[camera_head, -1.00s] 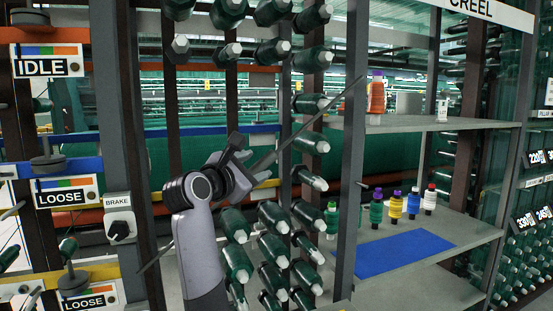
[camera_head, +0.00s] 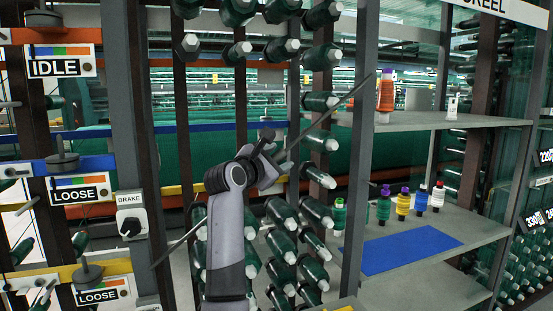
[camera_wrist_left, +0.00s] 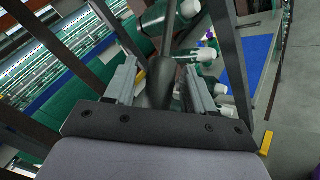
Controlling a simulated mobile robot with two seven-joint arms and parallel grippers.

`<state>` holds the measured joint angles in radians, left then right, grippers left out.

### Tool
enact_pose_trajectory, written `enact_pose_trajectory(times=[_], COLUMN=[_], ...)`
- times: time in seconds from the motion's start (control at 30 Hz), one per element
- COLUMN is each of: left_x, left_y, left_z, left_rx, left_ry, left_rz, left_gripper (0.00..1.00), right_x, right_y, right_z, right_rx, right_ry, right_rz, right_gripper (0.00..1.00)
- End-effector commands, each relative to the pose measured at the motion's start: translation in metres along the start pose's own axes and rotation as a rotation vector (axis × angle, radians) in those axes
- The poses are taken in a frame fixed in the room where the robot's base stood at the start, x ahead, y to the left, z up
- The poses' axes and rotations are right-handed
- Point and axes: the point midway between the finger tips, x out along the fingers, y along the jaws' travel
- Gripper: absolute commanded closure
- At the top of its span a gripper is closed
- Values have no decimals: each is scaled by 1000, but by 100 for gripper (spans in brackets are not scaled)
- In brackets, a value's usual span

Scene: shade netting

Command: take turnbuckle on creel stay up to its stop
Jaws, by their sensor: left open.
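The creel stay (camera_head: 338,108) is a thin dark rod running diagonally from low left to upper right across the creel front. My left gripper (camera_head: 271,153) is at the middle of this rod in the head view. In the left wrist view a dark, thick cylinder, which looks like the turnbuckle (camera_wrist_left: 163,86), lies between the two fingers of the left gripper (camera_wrist_left: 160,82). The fingers are apart, with a gap visible on both sides of it. In the head view the gripper hides most of the turnbuckle. My right gripper is not in view.
Green bobbins on pegs (camera_head: 315,215) stand close behind the stay. A grey post (camera_head: 357,180) and shelf (camera_head: 430,250) with a blue mat (camera_head: 400,247) and small coloured spools are to the right. A brake switch (camera_head: 131,222) and label plates (camera_head: 80,190) are at left.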

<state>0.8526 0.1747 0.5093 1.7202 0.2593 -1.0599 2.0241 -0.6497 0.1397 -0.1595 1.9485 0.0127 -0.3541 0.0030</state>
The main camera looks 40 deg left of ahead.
Motion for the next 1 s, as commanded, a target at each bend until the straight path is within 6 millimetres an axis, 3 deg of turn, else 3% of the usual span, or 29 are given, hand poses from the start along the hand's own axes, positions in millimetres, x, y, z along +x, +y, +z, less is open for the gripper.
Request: enact_pose_trajectory(times=[0.07,0.2,0.23,0.67,1.0], left_x=[0,0,0,0,0], left_y=[0,0,0,-2,-4], left_z=[0,0,0,-1,-3], left_rx=[0,0,0,46,206], left_ry=[0,0,1,1,2], left_rz=[0,0,0,60,273], left_gripper=[49,95,97,97,97], right_x=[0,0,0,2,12], right_y=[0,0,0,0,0], right_z=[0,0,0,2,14], right_rx=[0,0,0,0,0], right_ry=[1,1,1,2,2], right_rz=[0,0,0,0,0], right_gripper=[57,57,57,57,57])
